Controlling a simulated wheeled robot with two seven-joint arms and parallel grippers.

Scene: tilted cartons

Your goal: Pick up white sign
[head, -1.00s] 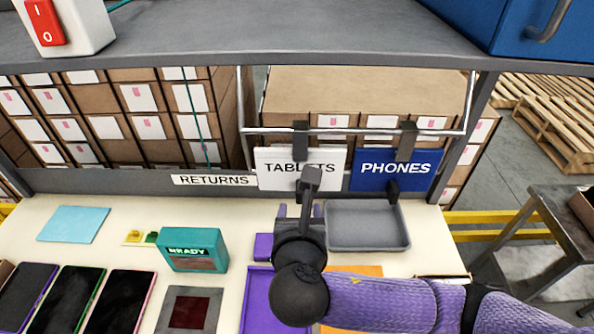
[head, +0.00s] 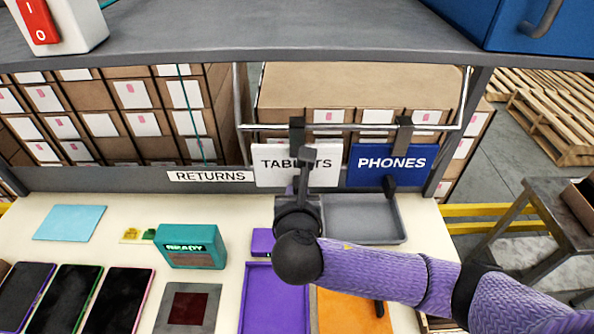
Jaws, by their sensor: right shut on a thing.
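The white sign (head: 272,176) reads "TABLETS" and hangs by a dark clip from the metal rail, left of the blue "PHONES" sign (head: 362,178). My right gripper (head: 305,172) is in front of the white sign and covers part of its lettering. It is shut at the sign's lower middle; the fingertips are partly hidden by my own wrist. The sign is upright and looks still at the rail. My left gripper is out of view.
A "RETURNS" label (head: 211,176) is on the shelf edge at left. Brown cartons (head: 340,90) stand behind the rail (head: 350,127).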

